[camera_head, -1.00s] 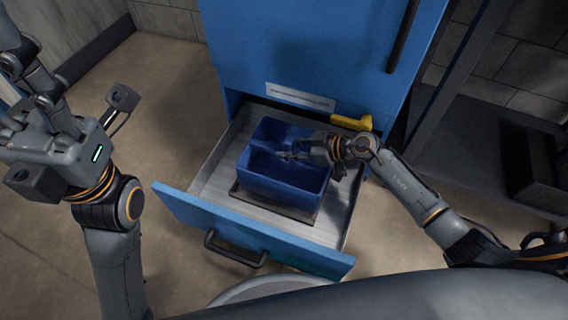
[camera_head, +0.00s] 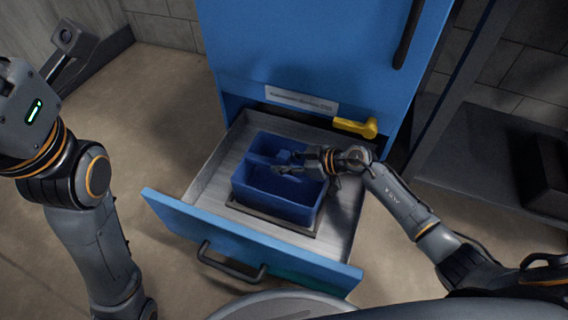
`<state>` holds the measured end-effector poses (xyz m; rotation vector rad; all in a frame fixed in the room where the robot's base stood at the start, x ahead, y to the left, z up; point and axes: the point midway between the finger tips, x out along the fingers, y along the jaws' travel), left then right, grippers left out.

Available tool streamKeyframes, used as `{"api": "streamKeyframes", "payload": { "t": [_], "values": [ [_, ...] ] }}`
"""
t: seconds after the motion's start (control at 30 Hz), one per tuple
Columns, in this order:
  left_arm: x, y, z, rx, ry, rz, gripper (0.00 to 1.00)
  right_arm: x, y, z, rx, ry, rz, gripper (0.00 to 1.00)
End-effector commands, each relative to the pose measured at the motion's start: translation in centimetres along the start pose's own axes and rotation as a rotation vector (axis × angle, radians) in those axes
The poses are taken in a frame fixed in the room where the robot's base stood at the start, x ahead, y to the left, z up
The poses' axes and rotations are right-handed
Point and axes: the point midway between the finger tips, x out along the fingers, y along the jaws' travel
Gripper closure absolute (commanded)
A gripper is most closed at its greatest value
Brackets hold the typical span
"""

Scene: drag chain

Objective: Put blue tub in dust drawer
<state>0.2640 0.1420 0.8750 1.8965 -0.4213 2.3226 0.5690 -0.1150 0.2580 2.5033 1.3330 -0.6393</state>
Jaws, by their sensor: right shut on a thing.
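The blue tub (camera_head: 265,201) sits upright inside the open metal dust drawer (camera_head: 207,180), over a dark square frame on the drawer floor. The drawer has a blue front panel (camera_head: 180,225) with a dark handle. My right gripper (camera_head: 288,164) reaches over the tub's right side and is shut on the tub's middle handle or divider; its fingertips are small and partly merge with the dark tub.
A tall blue cabinet (camera_head: 300,50) stands behind the drawer. A yellow handle (camera_head: 355,127) sticks out above the drawer's back right. A dark shelf unit (camera_head: 490,160) stands at the right. The floor left of the drawer is clear.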

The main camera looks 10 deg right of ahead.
Motion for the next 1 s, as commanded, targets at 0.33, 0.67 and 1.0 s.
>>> {"api": "streamKeyframes", "payload": {
  "t": [0.33,0.67,1.0],
  "values": [
    [-0.1,0.0,0.1,-0.001,-0.005,-0.002,0.51,0.1,0.0,0.2,0.0,0.0,0.0,0.51],
    [0.4,0.0,0.1,-0.001,0.0,0.0,0.51,-0.5,0.0,-0.1,0.001,-0.002,0.001,0.51],
    [-1.6,-0.8,2.2,-0.016,-0.123,-0.046,0.51,-7.1,0.0,-0.4,0.001,-0.004,0.001,0.51]
  ]
}}
